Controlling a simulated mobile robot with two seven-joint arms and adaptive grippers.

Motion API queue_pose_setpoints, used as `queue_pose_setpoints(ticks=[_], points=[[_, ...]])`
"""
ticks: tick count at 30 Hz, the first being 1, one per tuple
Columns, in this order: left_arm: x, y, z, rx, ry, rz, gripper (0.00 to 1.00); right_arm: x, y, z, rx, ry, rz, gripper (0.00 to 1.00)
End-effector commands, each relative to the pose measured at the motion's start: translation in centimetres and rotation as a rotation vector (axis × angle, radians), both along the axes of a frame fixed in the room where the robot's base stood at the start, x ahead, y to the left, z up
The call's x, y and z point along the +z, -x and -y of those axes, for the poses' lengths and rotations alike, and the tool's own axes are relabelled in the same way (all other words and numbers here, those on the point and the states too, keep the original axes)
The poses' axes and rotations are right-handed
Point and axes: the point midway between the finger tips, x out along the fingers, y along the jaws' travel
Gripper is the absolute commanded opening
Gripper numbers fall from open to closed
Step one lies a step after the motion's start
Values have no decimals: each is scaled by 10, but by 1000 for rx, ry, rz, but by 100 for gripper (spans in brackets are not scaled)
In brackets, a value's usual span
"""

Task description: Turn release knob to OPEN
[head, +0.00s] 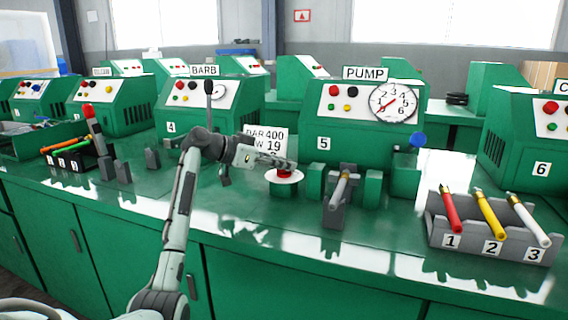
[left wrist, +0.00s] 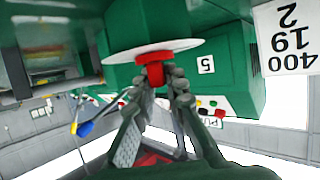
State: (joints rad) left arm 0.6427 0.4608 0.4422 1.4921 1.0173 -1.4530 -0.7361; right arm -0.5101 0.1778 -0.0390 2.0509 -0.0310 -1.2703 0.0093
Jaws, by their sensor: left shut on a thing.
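The release knob (head: 285,173) is red and sits on a white round plate (head: 284,179) atop a small green stand, left of the machine marked 5 and PUMP. My left gripper (head: 277,163) reaches it from the left, its fingers at the knob. In the left wrist view the red knob (left wrist: 156,70) lies between the two fingertips (left wrist: 163,77), which are shut on it. The white plate (left wrist: 150,51) shows just beyond. No marking on the plate can be read, so the knob's setting cannot be told. My right gripper is in neither view.
A white sign (head: 267,140) stands close behind the gripper. A grey clamp with a metal rod (head: 339,190) is right of the knob. A grey rack (head: 470,238) with red, yellow and white hoses stands at the right. The bench front left of the knob is clear.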

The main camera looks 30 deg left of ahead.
Motion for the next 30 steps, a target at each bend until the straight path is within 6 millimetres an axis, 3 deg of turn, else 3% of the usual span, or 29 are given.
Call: queue_pose_setpoints(ticks=[22,23,27,30], points=[[-3,0,2,-97,0,-7,0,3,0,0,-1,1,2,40],[-3,0,2,-97,0,-8,13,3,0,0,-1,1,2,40],[-2,0,1,-96,0,-6,30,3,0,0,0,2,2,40],[-2,0,1,-96,0,-4,33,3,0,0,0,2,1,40]])
